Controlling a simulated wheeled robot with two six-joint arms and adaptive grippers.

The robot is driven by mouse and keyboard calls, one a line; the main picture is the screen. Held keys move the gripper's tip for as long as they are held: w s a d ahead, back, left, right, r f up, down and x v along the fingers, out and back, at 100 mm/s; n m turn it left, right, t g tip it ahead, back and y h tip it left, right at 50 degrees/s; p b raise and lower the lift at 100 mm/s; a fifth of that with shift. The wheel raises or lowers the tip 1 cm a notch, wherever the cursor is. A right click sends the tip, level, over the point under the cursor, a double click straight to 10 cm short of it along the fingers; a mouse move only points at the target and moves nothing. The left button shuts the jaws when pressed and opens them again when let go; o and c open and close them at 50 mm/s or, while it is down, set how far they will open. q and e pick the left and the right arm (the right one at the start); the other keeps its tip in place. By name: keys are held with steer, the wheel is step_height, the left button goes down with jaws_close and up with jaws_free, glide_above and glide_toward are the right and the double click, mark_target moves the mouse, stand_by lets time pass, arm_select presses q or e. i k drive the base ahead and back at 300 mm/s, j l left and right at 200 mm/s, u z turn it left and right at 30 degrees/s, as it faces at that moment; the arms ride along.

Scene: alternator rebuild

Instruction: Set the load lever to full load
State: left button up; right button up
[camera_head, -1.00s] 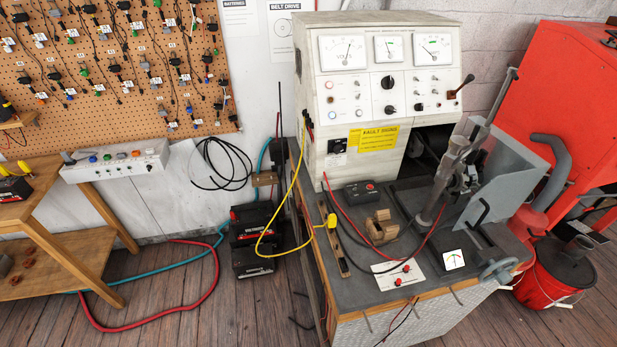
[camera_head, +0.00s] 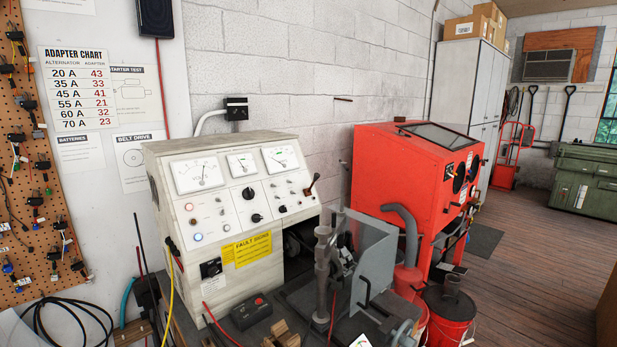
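The test bench's cream control cabinet (camera_head: 225,190) stands left of the middle of the view. A short lever (camera_head: 313,183) with a dark knob sticks out at the right end of its sloped panel, beside a small reddish-brown plate. It leans up and to the right. Its label is too small to read, so I cannot confirm that it is the load lever. Three dial gauges run along the panel's top, the left one (camera_head: 196,173) being the largest. A black rotary knob (camera_head: 249,193) sits mid-panel. Neither of my grippers is in view.
A grey clamp post (camera_head: 323,270) and a grey guard plate (camera_head: 374,268) stand on the bench below the lever. A red blasting cabinet (camera_head: 405,180) and a red bucket (camera_head: 450,318) are to the right. Open wooden floor (camera_head: 530,245) lies farther right.

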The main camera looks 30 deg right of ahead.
mark_target(316, 175)
steer(key=l+u, duration=0.15)
steer(key=l, duration=0.35)
steer(key=l+u, duration=0.1)
steer(key=l, duration=0.4)
steer(key=k+l+u, duration=0.15)
steer(key=l, duration=0.35)
steer(key=l+u, duration=0.1)
steer(key=l, duration=0.4)
steer(key=k, duration=0.05)
